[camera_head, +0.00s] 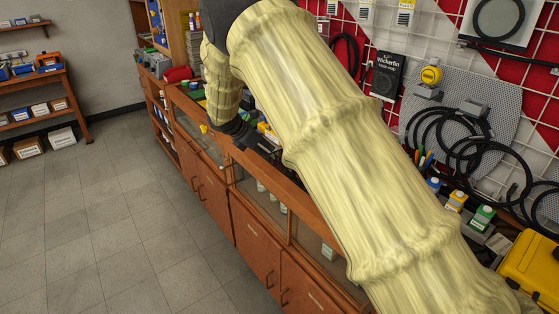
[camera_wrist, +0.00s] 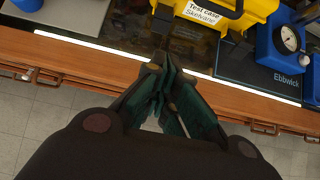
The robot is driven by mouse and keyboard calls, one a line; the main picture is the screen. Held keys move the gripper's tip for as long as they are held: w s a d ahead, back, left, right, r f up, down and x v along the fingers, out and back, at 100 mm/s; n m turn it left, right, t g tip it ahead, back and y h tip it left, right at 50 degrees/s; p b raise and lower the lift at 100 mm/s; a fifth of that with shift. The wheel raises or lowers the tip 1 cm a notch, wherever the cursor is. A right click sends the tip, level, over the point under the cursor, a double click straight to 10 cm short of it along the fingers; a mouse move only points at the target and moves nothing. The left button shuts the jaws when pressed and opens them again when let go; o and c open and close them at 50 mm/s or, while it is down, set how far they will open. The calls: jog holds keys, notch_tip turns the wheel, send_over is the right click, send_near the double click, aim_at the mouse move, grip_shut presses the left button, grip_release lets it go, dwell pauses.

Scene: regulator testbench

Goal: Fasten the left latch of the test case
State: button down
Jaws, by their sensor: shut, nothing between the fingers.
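The yellow test case (camera_wrist: 253,14) stands at the top of the wrist view, cut off by the frame edge. It bears a white label reading "Test case". A black fitting (camera_wrist: 163,14) sits at its left end, and a black handle-like part is near the top middle; I cannot tell whether the latch is fastened. My gripper (camera_wrist: 163,68) is shut and empty, its fingertips over the counter edge, below the case and apart from it in the picture. In the head view my gripper (camera_head: 245,133) is small and partly hidden by my arm; the case cannot be made out clearly there.
A blue device with a gauge (camera_wrist: 287,42), marked "Ebbwick", stands right of the case. The wooden counter (camera_wrist: 90,62) has a raised front edge. A yellow box (camera_head: 532,268) and black cables (camera_head: 470,150) are at right in the head view. The floor (camera_head: 100,220) is clear.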

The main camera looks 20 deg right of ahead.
jog(key=x, duration=0.3)
jog(key=p+x, duration=0.1)
jog(key=x, duration=0.2)
jog(key=p+x, duration=0.1)
jog(key=x, duration=0.2)
jog(key=shift+w+a+f, duration=0.25)
jog(key=shift+w+a, duration=0.1)
jog(key=shift+w, duration=0.05)
jog(key=shift+d+f, duration=0.4)
jog(key=shift+f, duration=0.1)
